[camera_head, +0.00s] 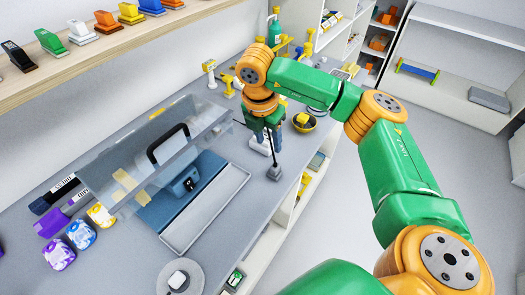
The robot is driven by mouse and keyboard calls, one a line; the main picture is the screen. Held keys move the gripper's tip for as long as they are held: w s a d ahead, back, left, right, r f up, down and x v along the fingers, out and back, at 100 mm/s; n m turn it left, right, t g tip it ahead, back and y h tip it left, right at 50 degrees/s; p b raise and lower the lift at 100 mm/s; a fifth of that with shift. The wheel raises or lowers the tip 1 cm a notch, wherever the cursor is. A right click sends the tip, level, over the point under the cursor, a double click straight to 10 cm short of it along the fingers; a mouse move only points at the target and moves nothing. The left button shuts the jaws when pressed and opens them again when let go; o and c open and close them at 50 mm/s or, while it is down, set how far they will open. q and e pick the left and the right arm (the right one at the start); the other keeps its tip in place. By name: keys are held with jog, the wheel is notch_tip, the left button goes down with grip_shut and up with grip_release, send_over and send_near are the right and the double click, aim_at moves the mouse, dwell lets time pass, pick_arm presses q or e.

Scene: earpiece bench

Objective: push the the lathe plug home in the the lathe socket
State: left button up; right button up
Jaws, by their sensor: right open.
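My right gripper (268,147) points down over the far part of the grey bench. It is open, and I see nothing held in it. A small dark grey piece with a thin upright stem (274,172), perhaps the lathe plug, stands on the bench just below and in front of the fingers. I cannot tell whether they touch it. A white piece (262,147) is partly hidden behind the fingers. A blue block with a dark opening (185,183) sits under a clear cover; I cannot tell whether it is the lathe socket. My left gripper is out of view.
The clear cover (165,150) with a black handle (168,143) stands left of the gripper. A pale tray (205,208) lies in front of it. A yellow-rimmed bowl (304,122) is right of the gripper. The front left of the bench (120,260) is mostly clear.

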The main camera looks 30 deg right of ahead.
aim_at(274, 166)
jog(key=f+b, duration=0.2)
jog(key=f, duration=0.1)
jog(key=s+d+f+b, duration=0.1)
jog(key=f+b, duration=0.4)
jog(key=f, duration=0.1)
jog(key=shift+s+d+f, duration=0.1)
jog(key=shift+s+d, duration=0.05)
jog(key=shift+s, duration=0.05)
jog(key=shift+s+r, duration=0.25)
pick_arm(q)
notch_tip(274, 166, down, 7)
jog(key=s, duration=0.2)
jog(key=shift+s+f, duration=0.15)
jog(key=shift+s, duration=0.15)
pick_arm(e)
jog(key=shift+w, duration=0.1)
grip_shut()
notch_tip(274, 166, up, 8)
jog(key=p, duration=0.6)
jog(key=shift+r+p, duration=0.25)
jog(key=shift+p, duration=0.05)
pick_arm(q)
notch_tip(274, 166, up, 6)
jog(key=shift+b, duration=0.3)
pick_arm(e)
jog(key=shift+f, duration=0.25)
